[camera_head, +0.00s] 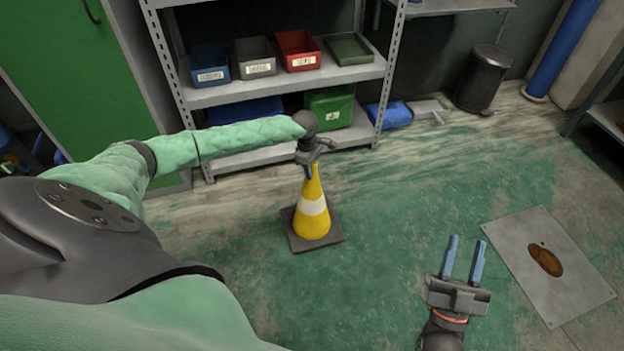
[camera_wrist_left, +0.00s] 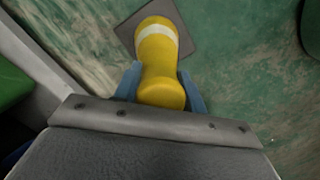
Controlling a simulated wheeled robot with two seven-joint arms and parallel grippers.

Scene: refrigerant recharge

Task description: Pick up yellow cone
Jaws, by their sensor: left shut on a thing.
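The yellow cone (camera_head: 313,222) has a white band and a dark square base. It stands upright on the green floor, in front of the shelf in the head view. My left gripper (camera_head: 309,172) is at the cone's top, shut on it. In the left wrist view the blue fingers of my left gripper (camera_wrist_left: 160,88) sit on both sides of the tip of the yellow cone (camera_wrist_left: 163,75). My right gripper (camera_head: 463,260) is open and empty, with its two blue fingers apart, at the lower right of the head view.
A metal shelf (camera_head: 285,83) with several coloured bins stands behind the cone. A grey trash can (camera_head: 483,80) and a blue pole (camera_head: 563,48) are at the back right. A metal plate with a rusty patch (camera_head: 520,283) lies on the floor at right. Floor around the cone is clear.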

